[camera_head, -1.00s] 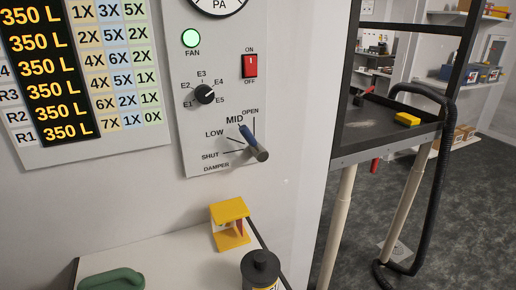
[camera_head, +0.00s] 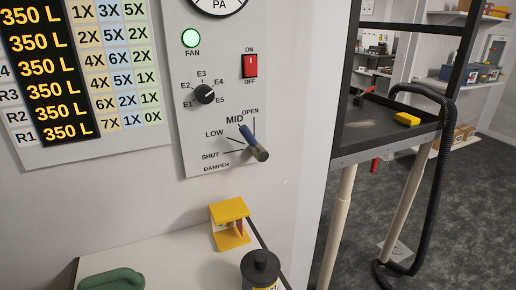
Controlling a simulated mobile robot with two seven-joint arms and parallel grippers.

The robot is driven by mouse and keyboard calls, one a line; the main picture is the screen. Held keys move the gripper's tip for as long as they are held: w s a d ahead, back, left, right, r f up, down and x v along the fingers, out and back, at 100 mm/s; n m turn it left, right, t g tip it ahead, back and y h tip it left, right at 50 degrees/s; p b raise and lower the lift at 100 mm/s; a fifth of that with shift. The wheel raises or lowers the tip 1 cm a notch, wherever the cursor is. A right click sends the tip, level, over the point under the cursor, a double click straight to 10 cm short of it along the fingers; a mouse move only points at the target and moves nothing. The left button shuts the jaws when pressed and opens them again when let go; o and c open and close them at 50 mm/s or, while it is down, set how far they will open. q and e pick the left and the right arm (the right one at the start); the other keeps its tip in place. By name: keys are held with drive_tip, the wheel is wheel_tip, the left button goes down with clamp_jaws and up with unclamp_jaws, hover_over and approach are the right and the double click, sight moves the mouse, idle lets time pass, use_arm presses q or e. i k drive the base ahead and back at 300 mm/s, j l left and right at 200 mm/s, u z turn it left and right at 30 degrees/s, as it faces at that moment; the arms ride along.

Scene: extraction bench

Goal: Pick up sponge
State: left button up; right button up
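A control panel with a damper lever (camera_head: 252,142) and a red switch (camera_head: 250,66) is on the wall. The white bench (camera_head: 180,262) below holds a yellow stand (camera_head: 230,210), a black-capped canister (camera_head: 261,268) and a green object (camera_head: 112,280). A black hose (camera_head: 447,150) hangs at the rack's right side.

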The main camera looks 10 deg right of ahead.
sight(407, 120)
drive_tip(key=z, duration=1.5)
drive_tip(key=i+l+u, duration=0.2)
drive_tip(key=u, duration=0.15)
drive_tip(key=i+l+u, duration=0.75)
drive_tip(key=i+l, duration=0.15)
drive_tip(key=l, duration=0.2)
drive_tip(key=i+l+u, duration=0.1)
drive_tip(key=l, duration=0.25)
drive_tip(key=i+l, duration=0.2)
drive_tip(key=l, duration=0.15)
drive_tip(key=i+l+u, duration=0.1)
drive_tip(key=l, duration=0.25)
drive_tip(key=i+l, duration=0.15)
drive_tip(key=l, duration=0.2)
